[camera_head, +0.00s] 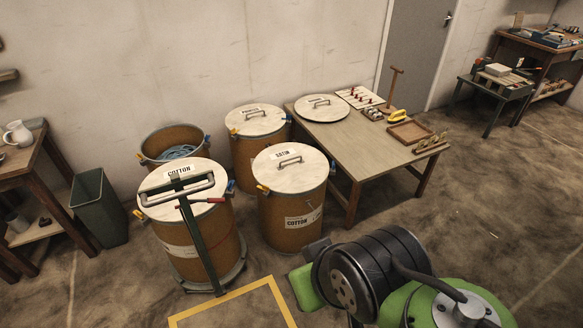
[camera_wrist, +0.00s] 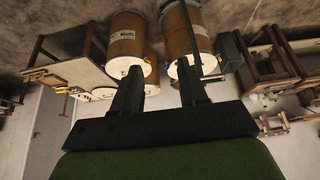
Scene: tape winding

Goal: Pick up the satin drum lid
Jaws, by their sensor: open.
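The satin drum lid (camera_head: 290,168) is a pale round lid marked SATIN with a bar handle on top. It lies on a brown drum (camera_head: 292,218) whose side label reads COTTON. In the upside-down wrist view, what appears to be the same lid (camera_wrist: 121,66) shows at the left finger, which partly covers it. My gripper (camera_wrist: 158,73) is open and empty, its two dark fingers well apart, and it is away from the lid. In the head view my arm fills the lower right, and the fingertips cannot be made out.
A lid marked COTTON (camera_head: 180,194) covers the left drum, with a green-framed cart handle (camera_head: 196,236) before it. Behind are another lidded drum (camera_head: 256,121) and an open drum (camera_head: 174,148). A table (camera_head: 362,152) on the right holds a loose lid (camera_head: 322,107).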

